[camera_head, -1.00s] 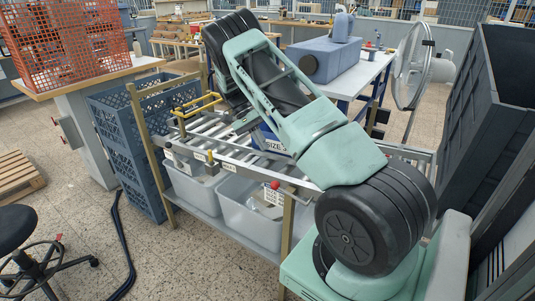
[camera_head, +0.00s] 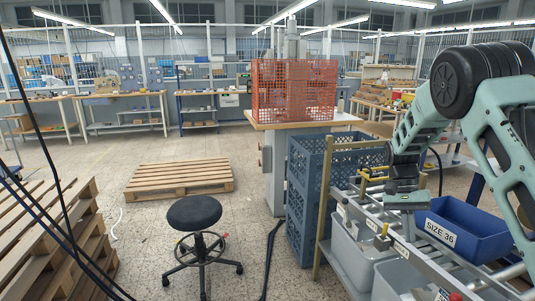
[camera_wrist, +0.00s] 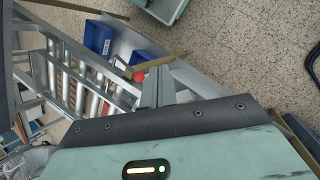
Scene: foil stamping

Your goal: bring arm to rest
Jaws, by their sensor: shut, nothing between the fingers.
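My gripper (camera_wrist: 158,88) shows in the wrist view as narrow grey fingers close together, with nothing between them. In the head view my green and black arm arches in from the right edge. Its hand end (camera_head: 405,200) hangs over the roller rack (camera_head: 372,212), beside a blue bin labelled SIZE 36 (camera_head: 440,235). The fingertips are hard to make out in the head view. In the wrist view the rack's rollers (camera_wrist: 85,75) and blue bins (camera_wrist: 98,38) lie beyond the fingers. I cannot tell the exact gap between gripper and rack.
Blue crates (camera_head: 303,205) stand left of the rack, near an orange mesh basket (camera_head: 293,92) on a bench. Grey tubs (camera_head: 360,255) sit on the rack's lower shelf. A black stool (camera_head: 195,212) and pallets (camera_head: 180,179) stand left. Open floor lies between them.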

